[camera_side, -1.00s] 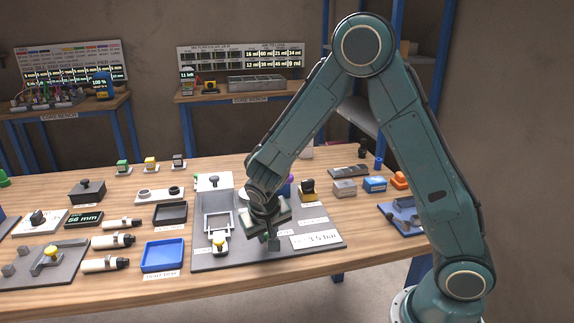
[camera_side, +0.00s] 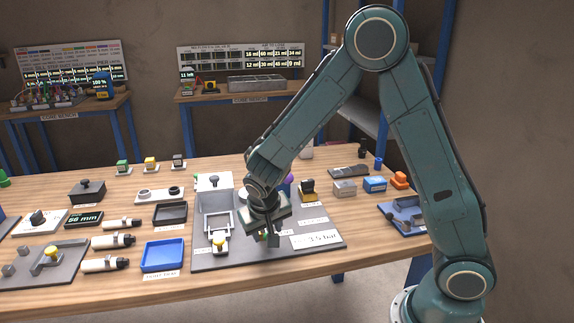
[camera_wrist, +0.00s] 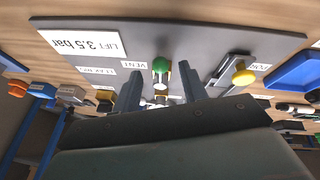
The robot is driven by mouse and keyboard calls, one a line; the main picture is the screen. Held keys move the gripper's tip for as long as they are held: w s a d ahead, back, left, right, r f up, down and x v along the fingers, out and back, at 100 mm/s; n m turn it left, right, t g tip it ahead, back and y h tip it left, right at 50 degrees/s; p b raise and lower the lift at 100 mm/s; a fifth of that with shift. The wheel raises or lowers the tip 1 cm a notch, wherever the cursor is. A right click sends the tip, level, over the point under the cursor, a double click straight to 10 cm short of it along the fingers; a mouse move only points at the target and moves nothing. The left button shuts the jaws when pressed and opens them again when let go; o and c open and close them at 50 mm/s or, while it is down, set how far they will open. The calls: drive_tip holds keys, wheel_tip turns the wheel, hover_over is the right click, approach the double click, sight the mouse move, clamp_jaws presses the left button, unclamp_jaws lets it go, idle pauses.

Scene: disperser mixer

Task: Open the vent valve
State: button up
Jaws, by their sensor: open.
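The vent valve has a green-topped knob (camera_wrist: 160,66) with a pale stem, beside the VENT label (camera_wrist: 134,64) on the grey panel (camera_wrist: 215,35). My gripper (camera_wrist: 160,71) is open, with one dark finger on each side of the green knob in the wrist view. I cannot tell whether either finger touches it. In the side view my gripper (camera_side: 267,240) hangs low over the panel's front part, and the valve is mostly hidden behind the fingers.
A yellow knob (camera_wrist: 243,76) on a slotted block is to the right in the wrist view. The white 3.5 bar lift sign (camera_side: 316,240) lies close right of my gripper in the side view. A blue tray (camera_side: 163,255) stands left of the panel.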

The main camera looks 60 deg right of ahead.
drive_tip(key=v, duration=1.2)
drive_tip(key=shift+s, duration=0.15)
drive_tip(key=s+r+n+t+y, duration=0.1)
drive_tip(key=s+r+n+y, duration=0.1)
drive_tip(key=s, duration=0.7)
drive_tip(key=s+d+r+n+t+y, duration=0.1)
drive_tip(key=s+r+n, duration=0.3)
drive_tip(key=s, duration=0.6)
drive_tip(key=shift+s+d+r+t+y, duration=0.25)
drive_tip(key=shift+r+t+y, duration=0.3)
drive_tip(key=shift+r, duration=0.7)
